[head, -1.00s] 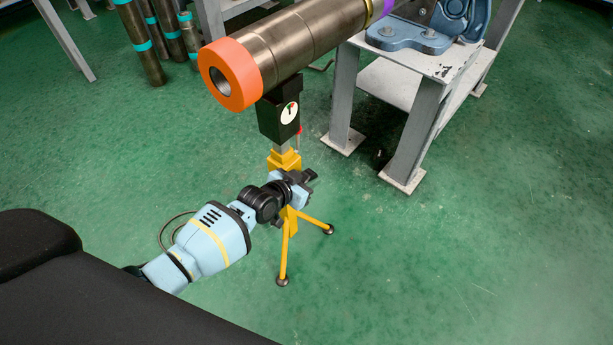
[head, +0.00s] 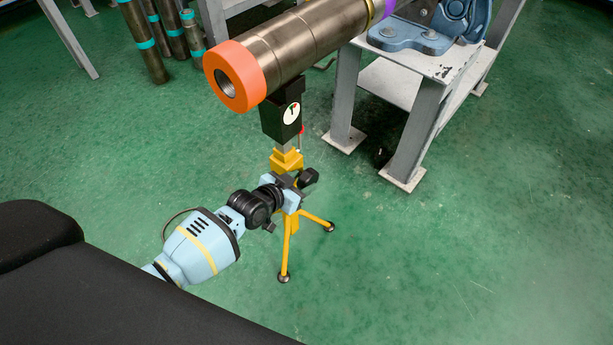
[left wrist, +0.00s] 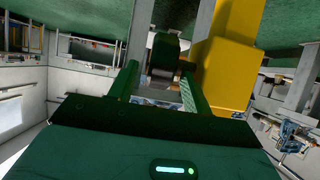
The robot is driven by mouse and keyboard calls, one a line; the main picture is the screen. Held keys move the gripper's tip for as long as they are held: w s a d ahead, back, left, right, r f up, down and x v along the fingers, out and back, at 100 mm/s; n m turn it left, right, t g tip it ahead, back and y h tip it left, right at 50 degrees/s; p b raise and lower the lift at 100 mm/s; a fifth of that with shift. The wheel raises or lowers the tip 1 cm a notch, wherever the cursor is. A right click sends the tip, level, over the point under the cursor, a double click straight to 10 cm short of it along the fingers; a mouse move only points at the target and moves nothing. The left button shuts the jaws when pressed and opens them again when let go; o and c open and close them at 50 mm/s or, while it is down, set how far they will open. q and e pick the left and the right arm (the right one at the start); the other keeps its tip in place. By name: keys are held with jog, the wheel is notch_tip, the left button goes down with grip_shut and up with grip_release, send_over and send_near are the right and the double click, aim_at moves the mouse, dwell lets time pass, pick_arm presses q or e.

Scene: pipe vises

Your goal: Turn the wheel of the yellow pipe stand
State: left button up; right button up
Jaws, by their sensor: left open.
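The yellow pipe stand (head: 286,160) stands on its tripod legs, with a black head and a round dial under the pipe. My left gripper (head: 298,184) is in front of its yellow column, below the black head. A dark rounded part (head: 309,177), perhaps the wheel, shows just beyond the fingers; the wheel is not clearly seen. In the left wrist view my left gripper (left wrist: 160,88) is open, with a dark blocky part (left wrist: 165,52) at the gap between its fingertips; contact cannot be told. The yellow column (left wrist: 224,65) is close to the right finger. My right gripper is out of view.
A thick metal pipe (head: 310,42) with an orange end ring (head: 233,76) lies above the stand. A grey table (head: 424,120) carrying a blue vise (head: 410,36) stands right. Several upright pipes (head: 145,42) stand back left. Green floor is free at lower right.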

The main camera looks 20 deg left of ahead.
aim_at(301, 182)
pick_arm(q)
jog(key=shift+p+v, duration=0.5)
jog(key=shift+v, duration=1.45)
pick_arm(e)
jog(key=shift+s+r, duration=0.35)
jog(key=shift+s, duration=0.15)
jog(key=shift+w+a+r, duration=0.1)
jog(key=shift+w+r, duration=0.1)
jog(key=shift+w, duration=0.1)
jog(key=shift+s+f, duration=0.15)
